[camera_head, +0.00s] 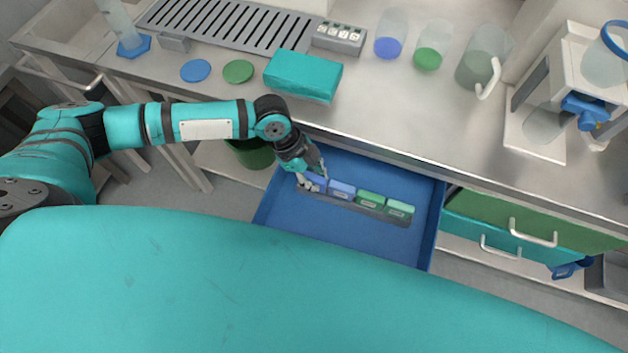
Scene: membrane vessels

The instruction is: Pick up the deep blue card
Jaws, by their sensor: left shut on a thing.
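The deep blue card (317,181) is at the left end of a row of cards in a grey rack (350,204) inside an open blue drawer (290,215). My left gripper (312,182) reaches down from above and is shut on the deep blue card, its fingers hiding part of it. To the right in the same rack stand a lighter blue card (342,189), a green card (370,197) and a light green card (400,207). I cannot tell whether the deep blue card is clear of the rack. My right gripper is not in view.
The steel counter (420,130) overhangs the drawer's back. A teal box (303,76) sits near its edge, beside blue (195,70) and green (238,71) discs. Several clear vessels stand at the back. Closed green (490,215) and teal (460,231) drawers are at the right.

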